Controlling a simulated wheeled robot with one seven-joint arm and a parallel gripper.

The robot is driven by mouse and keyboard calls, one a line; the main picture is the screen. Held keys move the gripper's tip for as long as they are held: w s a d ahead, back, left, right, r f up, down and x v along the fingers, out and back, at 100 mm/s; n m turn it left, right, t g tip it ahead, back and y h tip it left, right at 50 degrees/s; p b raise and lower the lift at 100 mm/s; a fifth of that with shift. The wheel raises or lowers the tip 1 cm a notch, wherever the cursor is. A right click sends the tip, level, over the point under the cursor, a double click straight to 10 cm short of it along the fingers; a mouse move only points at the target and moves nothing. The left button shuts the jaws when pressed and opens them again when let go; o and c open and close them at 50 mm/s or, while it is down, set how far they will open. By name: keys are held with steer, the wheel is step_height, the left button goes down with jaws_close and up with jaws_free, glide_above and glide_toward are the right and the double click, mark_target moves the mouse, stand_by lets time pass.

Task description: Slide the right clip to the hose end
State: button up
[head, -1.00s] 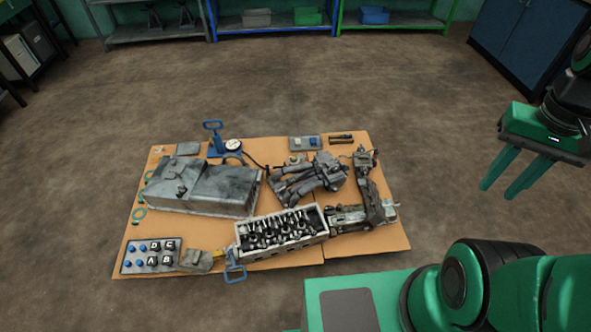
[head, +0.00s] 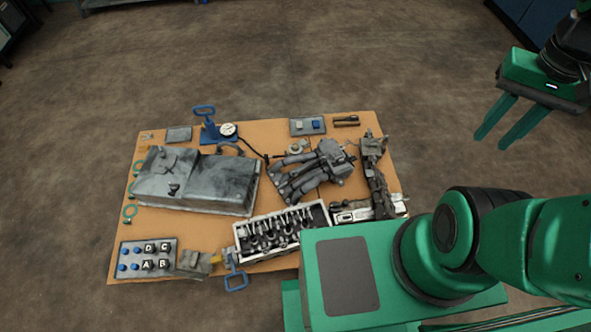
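My gripper (head: 492,142) hangs at the upper right, its two green fingers apart with nothing between them. It is to the right of the cardboard sheet (head: 285,128) and away from all the parts. A thin black hose (head: 252,149) runs from the round gauge (head: 228,130) beside the blue hand pump (head: 208,130) toward the grey pipe assembly (head: 310,170). I cannot make out the right clip or tell which end of a hose it sits by; details are too small.
A grey metal tank (head: 195,180) lies left, with green rings (head: 130,211) beside it. A lettered block tray (head: 147,259) is front left. Bare floor surrounds the sheet.

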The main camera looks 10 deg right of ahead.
steer(key=w+f+n+h, duration=0.1)
steer(key=w+f+n, duration=0.1)
steer(key=w, duration=0.7)
steer(key=w+f+n+h, duration=0.1)
steer(key=w+f+n, duration=0.15)
steer(key=w, duration=0.55)
steer(key=w+a+f+n, duration=0.3)
steer(key=w+a+f, duration=0.5)
steer(key=w+f, duration=0.45)
steer(key=n+y, duration=0.2)
steer(key=n, duration=0.3)
glide_above(295, 175)
step_height(295, 175, down, 37)
step_height(295, 175, down, 11)
steer(key=shift+w+d, duration=0.15)
